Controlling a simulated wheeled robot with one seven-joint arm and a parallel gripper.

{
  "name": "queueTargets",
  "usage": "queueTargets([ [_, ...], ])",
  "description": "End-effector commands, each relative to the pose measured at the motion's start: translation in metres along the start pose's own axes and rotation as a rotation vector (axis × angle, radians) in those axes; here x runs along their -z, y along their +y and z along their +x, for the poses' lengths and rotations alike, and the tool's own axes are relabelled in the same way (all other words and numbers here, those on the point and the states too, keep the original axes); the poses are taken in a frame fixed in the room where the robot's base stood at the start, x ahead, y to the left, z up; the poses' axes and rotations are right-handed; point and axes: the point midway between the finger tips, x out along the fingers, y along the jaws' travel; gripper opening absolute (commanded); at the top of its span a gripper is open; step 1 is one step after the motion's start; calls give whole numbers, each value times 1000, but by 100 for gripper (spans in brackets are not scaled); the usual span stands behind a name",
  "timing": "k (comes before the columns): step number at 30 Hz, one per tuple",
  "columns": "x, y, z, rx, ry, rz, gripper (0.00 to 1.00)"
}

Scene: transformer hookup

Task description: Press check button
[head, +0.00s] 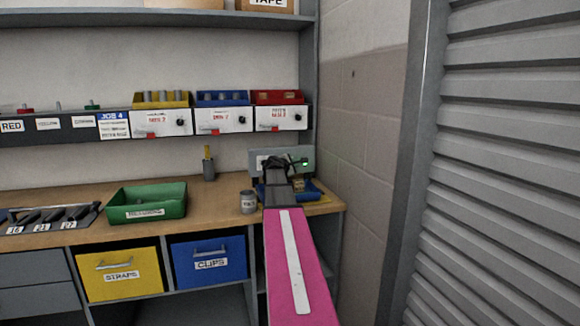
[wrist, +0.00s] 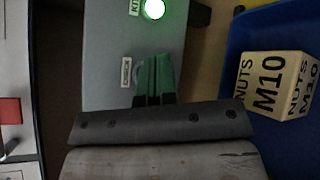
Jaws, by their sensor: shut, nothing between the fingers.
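A grey panel box (head: 266,158) stands at the back right of the workbench, with a small green light glowing on its face. In the wrist view the panel's grey face (wrist: 108,50) shows a bright round green light (wrist: 154,9) beside a label reading "KIT". A second small label (wrist: 126,72), too small to read, sits lower on the face. My gripper (wrist: 154,60) is shut and empty, its fingertips over the panel face right of that label and tinted green. I cannot tell whether they touch it. No separate check button shows clearly; the fingers may hide it.
A blue tray (wrist: 236,60) with an M10 nuts box (wrist: 272,84) lies right of the fingers. A grey can (head: 248,202) and a green bin (head: 147,202) stand left of my arm. A block wall (head: 352,150) is close on the right.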

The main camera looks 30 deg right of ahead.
Motion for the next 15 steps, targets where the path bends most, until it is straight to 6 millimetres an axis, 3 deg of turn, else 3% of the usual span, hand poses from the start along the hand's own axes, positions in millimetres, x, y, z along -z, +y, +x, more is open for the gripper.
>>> queueTargets([
  [15, -9, -9, -12, 0, 0, 0, 0],
])
